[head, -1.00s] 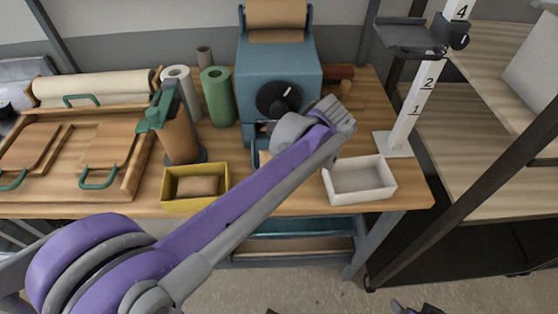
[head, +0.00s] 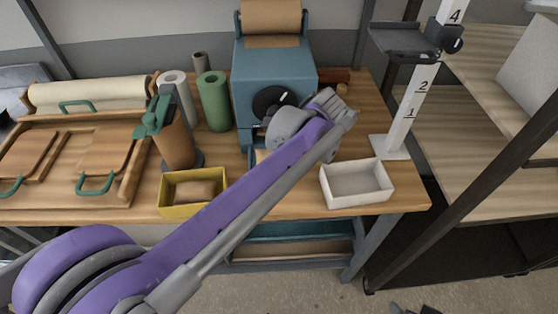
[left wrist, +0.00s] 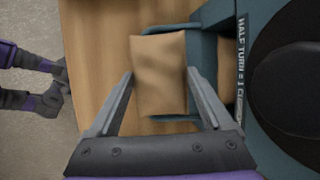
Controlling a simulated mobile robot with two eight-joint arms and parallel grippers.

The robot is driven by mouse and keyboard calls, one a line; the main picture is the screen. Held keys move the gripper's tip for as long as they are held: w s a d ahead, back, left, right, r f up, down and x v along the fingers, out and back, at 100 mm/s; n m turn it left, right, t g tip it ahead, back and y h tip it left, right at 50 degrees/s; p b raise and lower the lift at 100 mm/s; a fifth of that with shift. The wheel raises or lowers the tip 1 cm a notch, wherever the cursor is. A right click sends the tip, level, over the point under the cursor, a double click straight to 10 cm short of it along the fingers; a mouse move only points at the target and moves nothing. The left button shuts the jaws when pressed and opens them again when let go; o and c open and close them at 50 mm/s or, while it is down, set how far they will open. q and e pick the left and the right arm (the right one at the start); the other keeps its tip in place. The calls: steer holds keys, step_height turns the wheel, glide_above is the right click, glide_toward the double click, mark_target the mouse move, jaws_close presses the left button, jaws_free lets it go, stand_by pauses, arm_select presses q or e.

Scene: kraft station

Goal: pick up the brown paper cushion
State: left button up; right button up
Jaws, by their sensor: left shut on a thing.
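The brown paper cushion (left wrist: 160,50) is a small tan pillow in the left wrist view, at the front of the blue machine's outlet. My left gripper (left wrist: 160,82) is shut on it, one finger at each side. In the head view my left arm reaches across to the machine, and its hand hides the cushion and fingertips. My right gripper (left wrist: 52,98) shows small at the left of the left wrist view, away from the bench; its finger state is unclear.
The blue paper machine (head: 273,80) has a dark crank wheel. A yellow box (head: 182,211) holds another brown pad (head: 194,191). A white box (head: 357,184) stands empty at the bench's right. A scale post (head: 412,100) rises behind it. Paper rolls stand at back left.

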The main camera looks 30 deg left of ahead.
arm_select(q)
steer(key=s+d+r, duration=0.1)
steer(key=s+d, duration=0.8)
steer(key=s, duration=0.6)
step_height(320, 180, up, 10)
steer(key=p, duration=0.7)
steer(key=shift+s+d, duration=0.15)
steer(key=shift+d, duration=0.1)
arm_select(e)
step_height(320, 180, up, 8)
steer(key=w, duration=0.2)
steer(key=shift+w+r+t, duration=0.2)
steer(key=shift+r+t, duration=0.05)
steer(key=shift+t, duration=0.05)
steer(key=shift+s, duration=0.1)
